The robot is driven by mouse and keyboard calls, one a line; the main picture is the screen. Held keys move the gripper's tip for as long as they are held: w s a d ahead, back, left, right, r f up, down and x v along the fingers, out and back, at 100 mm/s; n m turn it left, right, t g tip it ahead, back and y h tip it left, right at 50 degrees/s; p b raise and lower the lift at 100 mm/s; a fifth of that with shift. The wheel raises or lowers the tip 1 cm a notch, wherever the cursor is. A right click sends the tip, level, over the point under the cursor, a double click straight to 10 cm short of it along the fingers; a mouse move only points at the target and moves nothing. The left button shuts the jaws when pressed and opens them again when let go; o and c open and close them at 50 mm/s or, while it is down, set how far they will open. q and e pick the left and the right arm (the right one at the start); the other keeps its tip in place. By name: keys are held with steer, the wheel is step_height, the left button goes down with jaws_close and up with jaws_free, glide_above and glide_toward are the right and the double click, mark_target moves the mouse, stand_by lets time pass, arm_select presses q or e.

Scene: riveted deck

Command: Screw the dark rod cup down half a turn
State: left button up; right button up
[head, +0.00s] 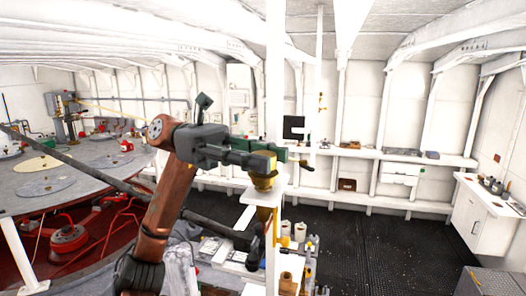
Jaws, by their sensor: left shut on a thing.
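My left gripper (262,160) comes in from the left at the end of a brown arm. It is shut at the top of a small upright fitting, which I take to be the dark rod cup. The cup's dark part is hard to tell from the dark fingers. A brass-coloured lower part (263,181) shows just below them, above a small white plate (267,196). A dark green bar (275,150) lies right behind the fingers. My right gripper is not in view.
A white post (275,60) rises close behind the gripper. A dark sloping rail (100,172) crosses the left side, over the round grey-topped machinery (90,165). Bottles (300,232) stand low at the right of the fitting. The dark deck (385,240) beyond is open.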

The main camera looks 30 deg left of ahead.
arm_select(q)
steer(key=shift+r, duration=0.2)
steer(key=o, duration=1.2)
steer(key=shift+f, duration=0.1)
steer(key=w+a, duration=0.1)
steer(key=a, duration=1.1)
steer(key=shift+w+a+f, duration=0.1)
